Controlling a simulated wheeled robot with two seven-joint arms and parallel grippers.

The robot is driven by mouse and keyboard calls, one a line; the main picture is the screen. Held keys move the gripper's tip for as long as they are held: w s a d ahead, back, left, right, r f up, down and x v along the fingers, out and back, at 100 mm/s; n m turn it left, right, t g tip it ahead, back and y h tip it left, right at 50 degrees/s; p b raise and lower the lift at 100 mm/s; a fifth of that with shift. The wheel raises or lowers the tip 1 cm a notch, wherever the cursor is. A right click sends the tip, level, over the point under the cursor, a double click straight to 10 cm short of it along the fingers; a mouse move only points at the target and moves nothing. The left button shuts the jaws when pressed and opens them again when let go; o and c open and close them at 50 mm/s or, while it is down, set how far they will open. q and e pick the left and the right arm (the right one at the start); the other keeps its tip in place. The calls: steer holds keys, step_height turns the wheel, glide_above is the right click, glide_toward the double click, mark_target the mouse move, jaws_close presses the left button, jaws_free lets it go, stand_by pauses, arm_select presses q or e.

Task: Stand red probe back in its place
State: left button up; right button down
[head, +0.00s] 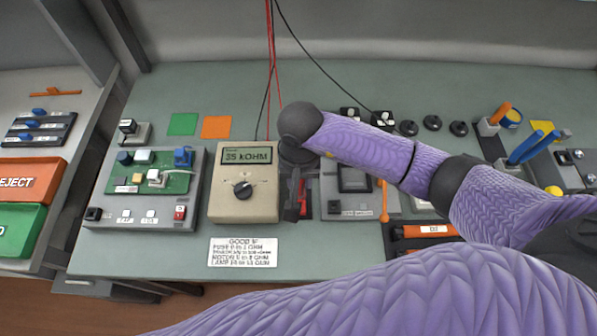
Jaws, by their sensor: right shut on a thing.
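My right gripper (297,192) points down just right of the beige meter (245,182), seen from above and behind its dark wrist. It is shut on a red piece, which I take to be the red probe (304,206). Only a short red part shows between and beside the dark fingers; its tip and lower end are hidden. I cannot tell whether the probe touches a holder or the bench. The meter reads 35 kOHM. Two red leads (270,60) hang from above and pass behind the meter. My left gripper is not in view.
A board with a green circuit (150,215) stands left of the meter. A grey unit with a dark screen (345,210) stands close right of the gripper. Orange and blue handled tools (525,148) stand at right. A label card (243,252) lies in front.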

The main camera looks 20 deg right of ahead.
mark_target(299, 191)
step_height(299, 191, down, 2)
steer(key=shift+b, duration=0.5)
steer(key=shift+f, duration=0.35)
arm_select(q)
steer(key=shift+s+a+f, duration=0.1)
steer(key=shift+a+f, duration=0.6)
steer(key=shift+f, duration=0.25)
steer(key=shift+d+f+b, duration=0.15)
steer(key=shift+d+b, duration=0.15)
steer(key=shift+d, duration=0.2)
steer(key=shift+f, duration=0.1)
arm_select(e)
steer(key=shift+f+b, duration=0.3)
steer(key=shift+b, duration=0.05)
steer(key=shift+f+b, duration=0.5)
steer(key=shift+f, duration=0.05)
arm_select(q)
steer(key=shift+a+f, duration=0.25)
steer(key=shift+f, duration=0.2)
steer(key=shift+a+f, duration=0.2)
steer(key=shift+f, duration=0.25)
arm_select(e)
steer(key=shift+f, duration=0.2)
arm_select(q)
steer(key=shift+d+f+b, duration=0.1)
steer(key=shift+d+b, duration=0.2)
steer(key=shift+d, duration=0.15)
